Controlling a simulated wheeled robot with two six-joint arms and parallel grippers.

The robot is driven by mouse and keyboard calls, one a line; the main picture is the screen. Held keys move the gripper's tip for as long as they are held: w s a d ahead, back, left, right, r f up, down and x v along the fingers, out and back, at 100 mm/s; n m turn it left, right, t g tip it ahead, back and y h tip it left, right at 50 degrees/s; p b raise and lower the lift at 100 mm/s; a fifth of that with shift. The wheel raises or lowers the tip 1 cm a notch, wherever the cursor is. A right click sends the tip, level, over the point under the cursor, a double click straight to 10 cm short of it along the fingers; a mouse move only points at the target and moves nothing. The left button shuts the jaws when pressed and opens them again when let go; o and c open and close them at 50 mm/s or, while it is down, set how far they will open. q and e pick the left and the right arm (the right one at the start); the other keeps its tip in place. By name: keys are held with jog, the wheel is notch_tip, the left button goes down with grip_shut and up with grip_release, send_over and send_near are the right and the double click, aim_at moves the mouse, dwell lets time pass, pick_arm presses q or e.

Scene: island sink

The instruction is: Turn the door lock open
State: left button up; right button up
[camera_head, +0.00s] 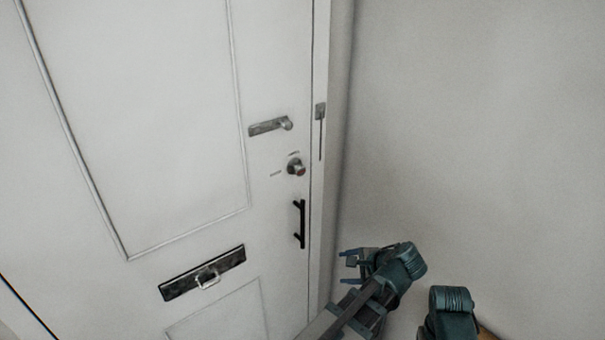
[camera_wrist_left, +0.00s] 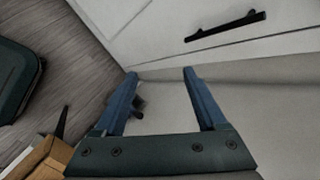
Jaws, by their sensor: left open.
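The white door (camera_head: 150,110) fills the left of the head view. My left gripper (camera_head: 347,270) is open and empty, low and to the right of the lock, apart from the door. In the left wrist view its two blue fingers (camera_wrist_left: 160,72) are spread with nothing between them, and the black pull bar (camera_wrist_left: 225,26) shows beyond them. The lock is not seen in that view. No right gripper fingers are seen.
A lever handle (camera_head: 270,126) sits above the lock, and a latch plate (camera_head: 320,112) is on the frame edge. A mail slot (camera_head: 202,273) is lower left. A bare wall (camera_head: 480,120) stands to the right. The wrist view shows wooden floor (camera_wrist_left: 75,65).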

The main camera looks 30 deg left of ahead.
pick_arm(q)
jog(key=w+a+r+m+t+y, duration=0.2)
jog(key=w+a+r+m+y, duration=0.2)
jog(key=w+a+r, duration=0.25)
jog(key=m+t+y, duration=0.2)
jog(key=m+y, duration=0.2)
jog(key=m, duration=0.2)
send_near(302, 172)
jog(key=x, duration=1)
jog(key=shift+a+b, duration=0.15)
jog(key=shift+b, duration=0.25)
jog(key=shift+n, duration=0.3)
grip_shut()
